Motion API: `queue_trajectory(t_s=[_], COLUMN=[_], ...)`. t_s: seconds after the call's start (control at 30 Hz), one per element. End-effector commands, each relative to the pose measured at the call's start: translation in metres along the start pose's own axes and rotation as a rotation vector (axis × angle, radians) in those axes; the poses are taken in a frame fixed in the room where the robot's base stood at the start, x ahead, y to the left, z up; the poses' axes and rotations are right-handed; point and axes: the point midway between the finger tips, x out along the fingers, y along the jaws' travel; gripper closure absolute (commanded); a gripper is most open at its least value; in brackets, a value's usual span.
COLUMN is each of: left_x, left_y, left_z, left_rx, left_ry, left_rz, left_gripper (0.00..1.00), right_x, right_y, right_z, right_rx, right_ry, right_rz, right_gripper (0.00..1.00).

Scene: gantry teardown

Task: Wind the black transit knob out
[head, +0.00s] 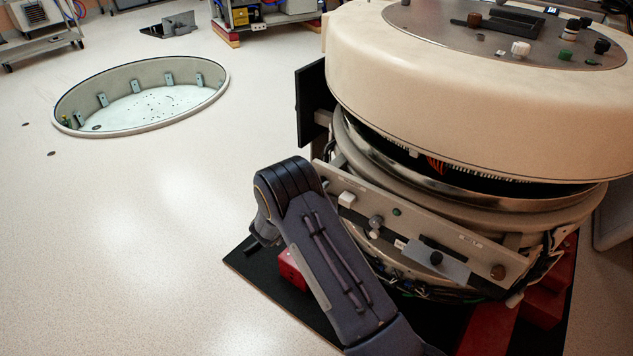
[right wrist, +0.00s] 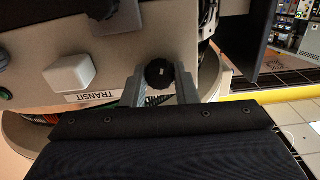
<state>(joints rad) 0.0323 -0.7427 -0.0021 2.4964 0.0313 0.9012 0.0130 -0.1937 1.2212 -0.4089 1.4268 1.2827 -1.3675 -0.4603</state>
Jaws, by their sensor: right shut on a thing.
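The black transit knob (right wrist: 160,74) is a dark round ribbed knob on the pale panel (head: 455,243), beside an upside-down TRANSIT label (right wrist: 89,97) in the right wrist view. My right gripper (right wrist: 161,86) is shut on it, with one grey finger on each side. In the head view my right arm reaches up to the left end of the panel and mostly hides the gripper and knob. I cannot tell how far the knob stands out of the panel. My left gripper is out of view.
A white square knob (right wrist: 69,73) is close beside the held knob; it also shows in the head view (head: 346,199). The large cream ring (head: 450,100) overhangs the panel. A round floor pit (head: 62,125) lies at the left. The floor between is clear.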

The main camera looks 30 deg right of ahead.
Motion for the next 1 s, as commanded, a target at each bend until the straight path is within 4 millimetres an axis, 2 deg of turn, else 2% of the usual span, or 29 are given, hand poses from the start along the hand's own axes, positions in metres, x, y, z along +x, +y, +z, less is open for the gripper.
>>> queue_trajectory(t_s=[0.4, 1.0], left_x=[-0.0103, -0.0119], left_y=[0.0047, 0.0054], left_z=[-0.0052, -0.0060], left_rx=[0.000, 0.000], left_ry=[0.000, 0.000], left_rz=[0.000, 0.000], left_gripper=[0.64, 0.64], right_x=[-0.0007, -0.0008], right_y=[0.0003, 0.0004], right_z=[0.0009, 0.0020], right_rx=[-0.257, -0.324], right_ry=[-0.004, -0.004], right_rz=[0.000, -0.001], right_gripper=[0.96, 0.96])
